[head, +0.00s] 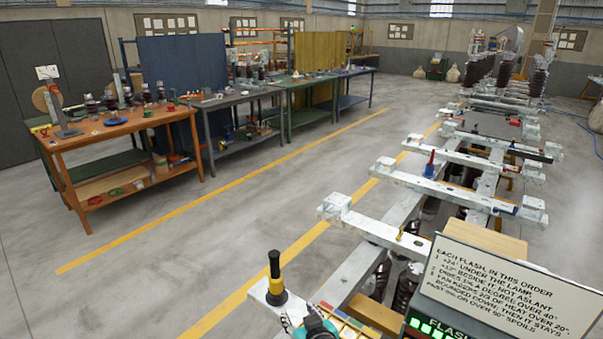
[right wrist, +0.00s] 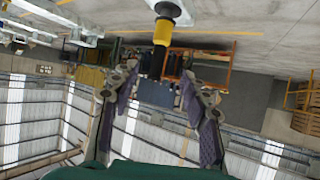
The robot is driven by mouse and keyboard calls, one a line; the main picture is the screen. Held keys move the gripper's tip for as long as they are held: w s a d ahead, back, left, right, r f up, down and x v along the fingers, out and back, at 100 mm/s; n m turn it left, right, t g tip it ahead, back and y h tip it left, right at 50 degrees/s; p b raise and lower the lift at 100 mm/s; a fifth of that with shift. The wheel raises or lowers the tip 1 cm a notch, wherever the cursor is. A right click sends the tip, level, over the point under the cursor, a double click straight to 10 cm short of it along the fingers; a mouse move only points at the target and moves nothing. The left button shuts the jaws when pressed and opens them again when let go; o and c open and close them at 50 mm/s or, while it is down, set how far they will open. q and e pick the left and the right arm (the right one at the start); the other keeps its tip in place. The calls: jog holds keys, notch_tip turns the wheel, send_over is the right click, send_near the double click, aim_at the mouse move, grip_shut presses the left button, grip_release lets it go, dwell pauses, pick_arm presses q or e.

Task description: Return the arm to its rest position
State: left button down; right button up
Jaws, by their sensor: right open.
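A black-and-yellow tool (head: 275,282) stands upright on a white end plate, just beyond that arm end. My left gripper is not in view.
A sign board (head: 505,290) and a box with green lights (head: 432,327) stand close at the bottom right. The white isolator frame (head: 385,232) runs away to the upper right. Workbenches (head: 120,130) line the left. The grey floor between is clear.

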jog(key=s+d+m+g+h, duration=0.3)
jog(key=s+d+g, duration=0.1)
jog(key=s+d, duration=1.1)
jog(key=d, duration=0.3)
jog(key=shift+s+f+m+h, duration=0.2)
jog(key=shift+s+m+h, duration=0.15)
jog(key=shift+m+h, duration=0.05)
jog(key=shift+d, duration=0.1)
